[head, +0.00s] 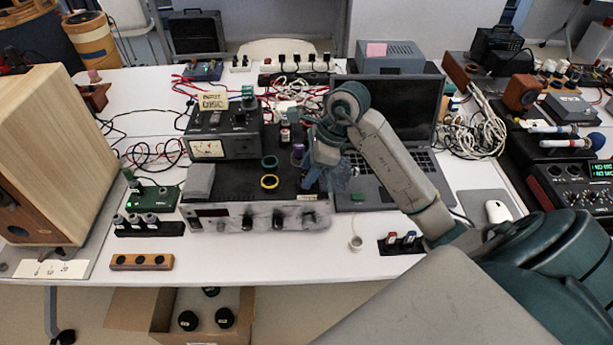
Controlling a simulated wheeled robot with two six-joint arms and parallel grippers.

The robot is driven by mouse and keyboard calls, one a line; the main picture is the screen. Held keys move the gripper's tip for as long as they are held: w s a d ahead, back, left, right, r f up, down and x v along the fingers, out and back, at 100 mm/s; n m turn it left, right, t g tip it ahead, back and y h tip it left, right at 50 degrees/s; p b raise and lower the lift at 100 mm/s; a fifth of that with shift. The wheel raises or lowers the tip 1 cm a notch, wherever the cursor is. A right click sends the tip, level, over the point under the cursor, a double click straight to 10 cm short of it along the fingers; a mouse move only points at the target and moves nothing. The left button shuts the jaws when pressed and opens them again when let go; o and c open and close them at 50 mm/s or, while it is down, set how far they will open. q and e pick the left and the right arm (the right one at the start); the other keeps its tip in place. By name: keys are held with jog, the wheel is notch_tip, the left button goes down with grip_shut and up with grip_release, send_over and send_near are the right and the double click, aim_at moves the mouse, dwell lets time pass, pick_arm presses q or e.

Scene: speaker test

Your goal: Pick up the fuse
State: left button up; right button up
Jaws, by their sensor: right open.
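I cannot pick out a fuse with certainty; the parts on the bench are too small to tell. My right arm reaches in from the lower right. My right gripper (326,186) hangs open over the right side of a black-topped amplifier (245,216) with a silver front, and hides part of it. My left gripper is not in view.
A meter box (222,135) stands behind the amplifier. An open laptop (400,110) is behind my right arm. A large wooden speaker (58,160) fills the left. A black holder (400,246) with small red and blue parts sits near the front edge.

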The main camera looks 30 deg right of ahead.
grip_shut()
